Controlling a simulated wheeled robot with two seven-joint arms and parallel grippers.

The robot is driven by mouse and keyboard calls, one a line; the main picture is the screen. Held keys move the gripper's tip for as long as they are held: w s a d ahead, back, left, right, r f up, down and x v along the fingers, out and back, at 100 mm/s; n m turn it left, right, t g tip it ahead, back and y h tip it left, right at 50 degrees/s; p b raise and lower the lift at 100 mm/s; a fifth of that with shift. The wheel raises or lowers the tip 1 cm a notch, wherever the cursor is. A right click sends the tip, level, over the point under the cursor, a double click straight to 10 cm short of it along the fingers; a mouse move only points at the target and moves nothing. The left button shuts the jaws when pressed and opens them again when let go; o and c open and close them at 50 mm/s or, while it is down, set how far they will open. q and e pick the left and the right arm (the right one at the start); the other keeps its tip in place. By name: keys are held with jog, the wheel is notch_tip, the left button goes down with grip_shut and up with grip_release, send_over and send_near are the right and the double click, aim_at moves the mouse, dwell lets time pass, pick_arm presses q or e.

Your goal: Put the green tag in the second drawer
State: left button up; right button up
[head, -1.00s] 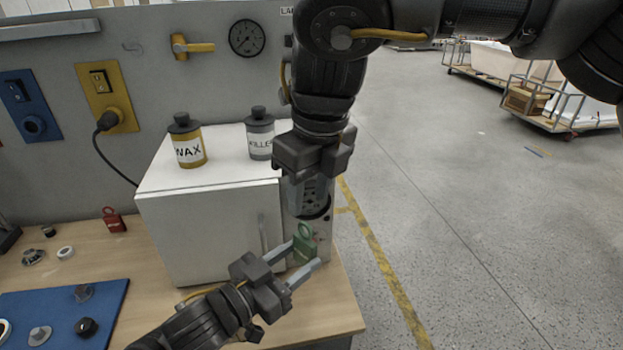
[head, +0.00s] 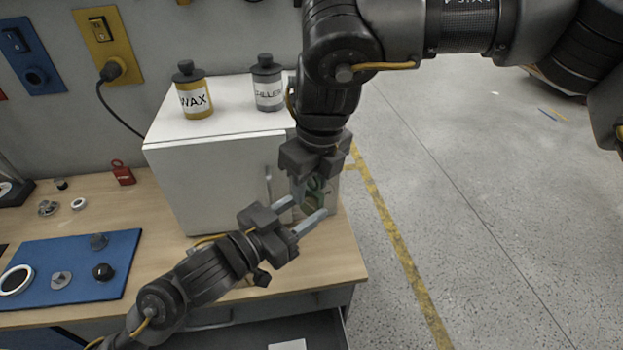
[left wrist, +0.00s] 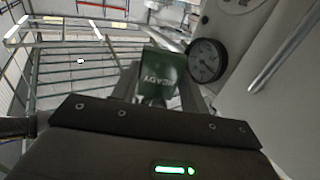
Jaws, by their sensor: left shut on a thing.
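The green tag (head: 316,196) is between the fingers of my left gripper (head: 308,211), at the right front of the white cabinet. In the left wrist view the tag (left wrist: 161,72) shows lettering and sits between the fingertips; my left gripper is shut on it. My right gripper (head: 303,188) points down from above, its fingers close to the tag and partly overlapping it in view. Whether it is open or touches the tag cannot be told. Below the bench top, a dark grey drawer (head: 245,337) appears pulled out, with a white piece in it; which drawer it is cannot be told.
The white cabinet (head: 215,180) carries a WAX bottle (head: 194,98) and a FILLER bottle (head: 268,92). Open floor lies to the right.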

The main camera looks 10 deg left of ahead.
grip_shut()
pick_arm(q)
jog(key=o, duration=1.1)
jog(key=shift+c, duration=0.2)
